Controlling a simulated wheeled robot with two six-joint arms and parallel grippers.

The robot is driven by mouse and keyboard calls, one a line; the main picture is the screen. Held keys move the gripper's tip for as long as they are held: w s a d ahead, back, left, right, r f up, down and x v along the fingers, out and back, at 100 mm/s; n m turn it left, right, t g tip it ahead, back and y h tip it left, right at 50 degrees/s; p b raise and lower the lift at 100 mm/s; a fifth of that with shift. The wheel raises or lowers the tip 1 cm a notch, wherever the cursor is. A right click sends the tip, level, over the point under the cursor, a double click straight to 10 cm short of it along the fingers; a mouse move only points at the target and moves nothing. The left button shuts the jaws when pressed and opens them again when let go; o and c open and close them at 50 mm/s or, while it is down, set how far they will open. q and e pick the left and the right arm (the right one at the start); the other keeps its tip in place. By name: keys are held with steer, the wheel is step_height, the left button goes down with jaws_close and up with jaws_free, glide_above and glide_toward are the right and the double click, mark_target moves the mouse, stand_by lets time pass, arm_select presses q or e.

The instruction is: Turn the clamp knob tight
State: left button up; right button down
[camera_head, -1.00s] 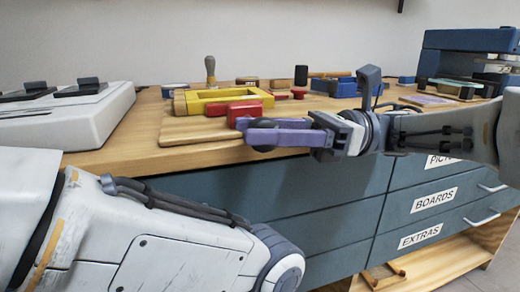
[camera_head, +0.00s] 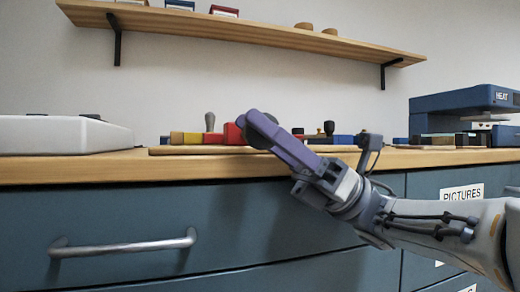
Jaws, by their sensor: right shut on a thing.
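My right gripper (camera_head: 258,127) comes in from the right, its purple fingers pointing up and left at the bench's front edge. It is shut on a dark round knob (camera_head: 255,139), which is partly hidden by the fingers. A red clamp body (camera_head: 233,134) stands just behind and left of the knob, with a yellow block (camera_head: 186,138) beside it. How far the knob is turned cannot be told. My left gripper is not in view.
A wooden worktop (camera_head: 90,169) runs above blue-grey drawers with a metal handle (camera_head: 125,245). A white device (camera_head: 62,134) stands at left and a blue heat press (camera_head: 465,99) at right. A wooden shelf (camera_head: 250,32) hangs above.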

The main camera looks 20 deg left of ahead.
steer(key=shift+s+d+r+n+g+h, duration=0.15)
steer(key=shift+s+n+g+h, duration=0.15)
steer(key=shift+s+g, duration=0.1)
steer(key=c, duration=0.6)
jaws_free()
steer(key=shift+d, duration=0.1)
steer(key=shift+c, duration=0.2)
steer(key=shift+w, duration=0.1)
